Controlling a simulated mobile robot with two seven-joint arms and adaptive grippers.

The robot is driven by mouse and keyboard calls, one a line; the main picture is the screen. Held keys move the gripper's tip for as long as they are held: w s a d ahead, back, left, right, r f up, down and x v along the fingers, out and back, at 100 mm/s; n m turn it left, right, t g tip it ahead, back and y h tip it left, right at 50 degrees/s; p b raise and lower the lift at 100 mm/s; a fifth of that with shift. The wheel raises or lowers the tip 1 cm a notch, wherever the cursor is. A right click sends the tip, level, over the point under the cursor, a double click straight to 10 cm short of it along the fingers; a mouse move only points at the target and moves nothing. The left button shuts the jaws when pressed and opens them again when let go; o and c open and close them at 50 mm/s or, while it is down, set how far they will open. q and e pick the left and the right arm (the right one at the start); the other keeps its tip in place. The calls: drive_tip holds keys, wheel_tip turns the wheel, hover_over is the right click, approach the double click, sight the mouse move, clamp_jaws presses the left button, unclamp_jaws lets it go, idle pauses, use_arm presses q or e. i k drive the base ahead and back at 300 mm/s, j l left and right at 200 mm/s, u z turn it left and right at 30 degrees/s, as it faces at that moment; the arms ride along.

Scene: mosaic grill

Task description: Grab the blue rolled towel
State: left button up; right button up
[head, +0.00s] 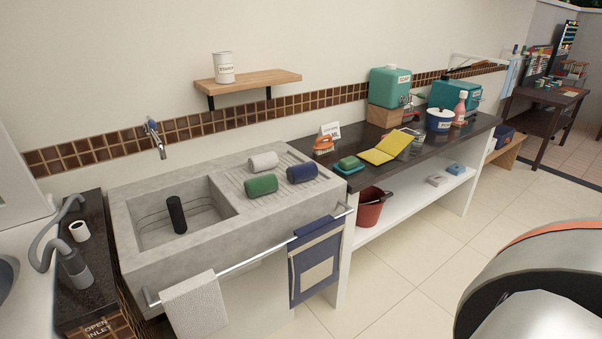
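The blue rolled towel (302,173) lies on the ribbed drainboard at the right side of the concrete sink (220,256). A green rolled towel (261,184) lies to its left and a little nearer. A white rolled towel (263,161) lies to its left and farther back. The three rolls lie close together, and the blue one shows no cover over it. No gripper fingers show in the head view. A rounded part of mine, pale with an orange band, fills the lower right corner, well apart from the towels.
A rail (252,258) along the sink front holds a white cloth (194,303) and a blue hanging towel (316,262). A dark counter (413,156) on the right carries a green sponge (349,163), a yellow cloth (386,148) and a blue pot (439,120). Floor in front is clear.

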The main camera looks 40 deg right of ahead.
sight(305, 171)
drive_tip(key=i+l, duration=0.1)
drive_tip(key=l, duration=0.4)
drive_tip(key=i+l, duration=0.1)
drive_tip(key=l, duration=0.4)
drive_tip(key=i+l, duration=0.1)
drive_tip(key=l, duration=0.4)
drive_tip(key=i+l, duration=0.1)
drive_tip(key=l, duration=0.4)
drive_tip(key=i+l, duration=0.1)
drive_tip(key=l, duration=0.4)
drive_tip(key=i+l, duration=0.1)
drive_tip(key=l, duration=0.4)
